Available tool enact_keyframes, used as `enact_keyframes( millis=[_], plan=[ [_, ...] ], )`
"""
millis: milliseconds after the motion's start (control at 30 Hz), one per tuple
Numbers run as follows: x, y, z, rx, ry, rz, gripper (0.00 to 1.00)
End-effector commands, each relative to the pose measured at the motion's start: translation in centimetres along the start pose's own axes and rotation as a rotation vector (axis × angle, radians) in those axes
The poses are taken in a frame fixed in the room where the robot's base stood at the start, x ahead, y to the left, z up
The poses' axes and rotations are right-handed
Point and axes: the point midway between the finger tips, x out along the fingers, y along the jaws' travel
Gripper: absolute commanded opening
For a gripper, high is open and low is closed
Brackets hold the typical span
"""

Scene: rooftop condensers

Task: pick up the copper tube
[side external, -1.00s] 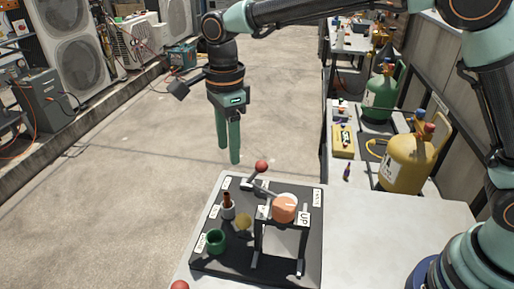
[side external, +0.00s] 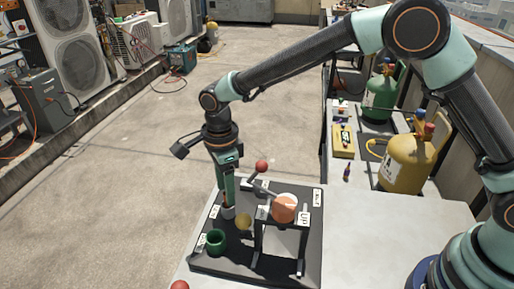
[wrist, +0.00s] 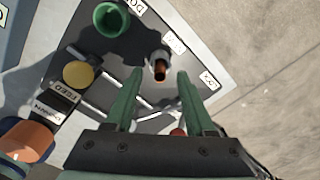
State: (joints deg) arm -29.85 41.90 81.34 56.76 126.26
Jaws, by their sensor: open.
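The copper tube (wrist: 160,70) stands in a small white holder on the dark board, its open end showing in the wrist view. In the side external view the tube is mostly hidden behind my fingers, and the white holder (side external: 228,213) shows just below them. My gripper (side external: 228,203) points down over the holder. In the wrist view my gripper (wrist: 160,77) is open, with one green finger on each side of the tube. I cannot tell whether either finger touches it.
The dark board (side external: 215,262) also carries a green cup (side external: 216,241), a yellow disc (side external: 244,222) and a black stand with an orange cylinder (side external: 284,209). A lever with a red ball (side external: 261,166) rises close to my gripper's right. The pale table (side external: 390,225) is clear to the right.

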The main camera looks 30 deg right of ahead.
Motion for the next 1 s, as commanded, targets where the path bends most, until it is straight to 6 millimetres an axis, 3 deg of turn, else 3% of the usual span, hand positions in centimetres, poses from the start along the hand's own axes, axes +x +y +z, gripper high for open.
enact_keyframes(
  millis=[133, 367, 500, 533, 1000],
  plan=[
    [1.26, 0.06, -0.05, 0.000, 0.001, 0.001, 0.55],
    [1.35, 0.04, -0.04, 0.000, 0.000, 0.000, 0.55],
    [1.33, 0.04, -0.04, 0.000, 0.000, 0.000, 0.05],
    [1.33, 0.04, -0.04, 0.000, 0.000, 0.000, 0.00],
    [0.66, -0.03, 0.01, 0.000, -0.002, -0.002, 0.00]
  ],
)
